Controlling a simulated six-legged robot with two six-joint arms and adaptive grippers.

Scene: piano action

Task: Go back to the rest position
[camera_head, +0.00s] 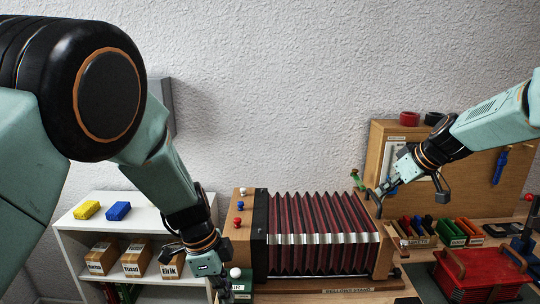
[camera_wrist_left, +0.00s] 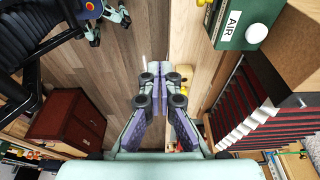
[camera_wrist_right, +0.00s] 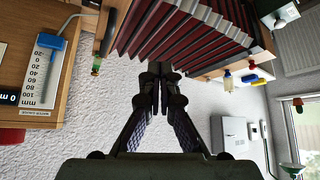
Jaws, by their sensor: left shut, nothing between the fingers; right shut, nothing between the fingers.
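My left gripper (camera_head: 224,288) points down in the head view, just left of the bellows box (camera_head: 258,240). In the left wrist view its fingers (camera_wrist_left: 160,72) are together with nothing between them, over the wooden floor (camera_wrist_left: 125,55). Whether the right fingers touch the bellows frame cannot be told.
A white shelf (camera_head: 70,228) with a yellow block (camera_head: 87,209), a blue block (camera_head: 118,211) and labelled boxes stands at left. At right are a wooden board (camera_head: 470,165), coloured trays (camera_head: 449,232) and a red case (camera_head: 478,272). A green AIR box (camera_wrist_left: 240,22) is near my left gripper.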

